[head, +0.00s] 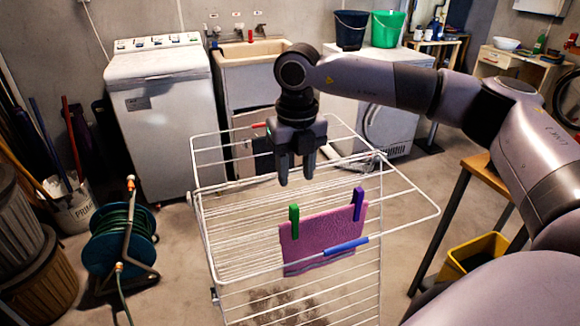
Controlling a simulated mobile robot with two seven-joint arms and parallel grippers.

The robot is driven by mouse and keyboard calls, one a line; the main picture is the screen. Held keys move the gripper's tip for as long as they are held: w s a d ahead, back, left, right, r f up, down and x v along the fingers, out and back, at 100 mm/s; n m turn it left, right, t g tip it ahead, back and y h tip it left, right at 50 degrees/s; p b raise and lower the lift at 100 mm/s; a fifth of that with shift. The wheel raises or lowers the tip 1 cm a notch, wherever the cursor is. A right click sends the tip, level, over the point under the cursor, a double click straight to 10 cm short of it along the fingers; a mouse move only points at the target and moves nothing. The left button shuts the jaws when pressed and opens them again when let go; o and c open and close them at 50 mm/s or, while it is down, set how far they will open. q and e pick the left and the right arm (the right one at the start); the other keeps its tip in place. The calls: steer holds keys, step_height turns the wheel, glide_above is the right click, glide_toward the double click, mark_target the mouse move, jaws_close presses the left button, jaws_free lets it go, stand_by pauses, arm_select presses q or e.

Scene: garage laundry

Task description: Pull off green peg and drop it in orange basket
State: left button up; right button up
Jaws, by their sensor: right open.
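The green peg (294,221) stands upright, clipped on the top edge of a pink cloth (325,228) that hangs on the white drying rack (429,213). A purple peg (358,204) grips the same cloth at its right end. My right gripper (296,181) is open and empty, pointing down above and behind the green peg, apart from it. A yellow-orange open container (488,246) stands on the floor at the lower right, partly hidden by my arm; no other orange basket shows. My left gripper is out of view.
A blue peg (346,246) lies across the cloth's lower front, and a red peg (258,126) is on the rack's far side. A wooden table (482,166) stands right of the rack. A hose reel (120,240) is at left. Floor between rack and table is clear.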

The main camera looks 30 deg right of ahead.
mark_target(294, 206)
step_height(294, 206, down, 9)
steer(key=b, duration=0.6)
steer(key=shift+w, duration=0.1)
steer(key=shift+f, duration=0.35)
steer(key=shift+f+b, duration=0.4)
steer(key=shift+b, duration=0.1)
jaws_close()
steer(key=shift+r, duration=0.1)
